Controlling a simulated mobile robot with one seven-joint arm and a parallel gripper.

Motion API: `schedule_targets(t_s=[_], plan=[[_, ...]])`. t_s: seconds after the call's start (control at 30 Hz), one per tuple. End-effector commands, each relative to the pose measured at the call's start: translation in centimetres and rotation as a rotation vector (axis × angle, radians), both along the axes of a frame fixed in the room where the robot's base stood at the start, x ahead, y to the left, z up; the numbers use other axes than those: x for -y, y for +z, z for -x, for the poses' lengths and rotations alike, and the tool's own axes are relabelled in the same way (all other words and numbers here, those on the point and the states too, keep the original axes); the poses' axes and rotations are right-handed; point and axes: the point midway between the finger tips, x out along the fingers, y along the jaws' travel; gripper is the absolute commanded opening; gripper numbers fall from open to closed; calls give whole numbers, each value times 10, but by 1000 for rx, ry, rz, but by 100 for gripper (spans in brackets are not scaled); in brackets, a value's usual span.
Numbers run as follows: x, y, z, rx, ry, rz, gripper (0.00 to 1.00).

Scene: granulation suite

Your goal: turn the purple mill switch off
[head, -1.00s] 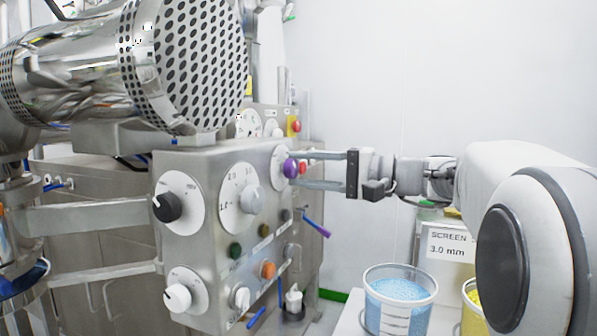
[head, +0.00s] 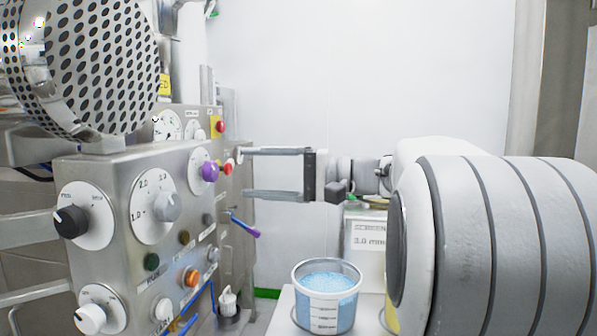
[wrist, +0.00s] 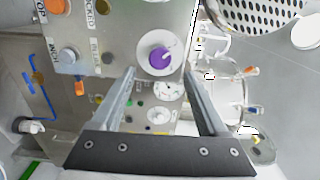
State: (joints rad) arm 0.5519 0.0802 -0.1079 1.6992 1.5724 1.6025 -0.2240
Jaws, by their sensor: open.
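The purple mill switch (head: 210,172) is a round knob on a white dial, high on the right side of the steel control panel. In the wrist view the purple knob (wrist: 159,60) shows face-on, with a pale pointer toward the dial's upper right. The dial's lettering is too small to read. My gripper (head: 244,172) is open and empty. Its fingers point at the panel at the knob's height, a short gap to the right of it. In the wrist view the knob lies between and just beyond the fingertips (wrist: 159,73).
A small red button (head: 228,168) sits just right of the purple knob. A grey dial knob (head: 167,207) and a black knob (head: 71,219) are further left. A purple-tipped blue lever (head: 246,228) sticks out below. A tub of blue granules (head: 328,283) stands below my arm.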

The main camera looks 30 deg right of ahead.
Motion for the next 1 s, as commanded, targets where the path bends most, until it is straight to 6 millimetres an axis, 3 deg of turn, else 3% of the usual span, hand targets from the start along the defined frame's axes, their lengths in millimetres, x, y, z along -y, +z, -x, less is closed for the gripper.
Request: schedule_targets(t_s=[0.2,0.43,0.6,1.0], plan=[[46,1,32,-2,-5,-1,77],[79,0,56,-1,-2,-1,77],[90,0,65,0,-2,0,77],[91,0,66,0,0,0,77]])
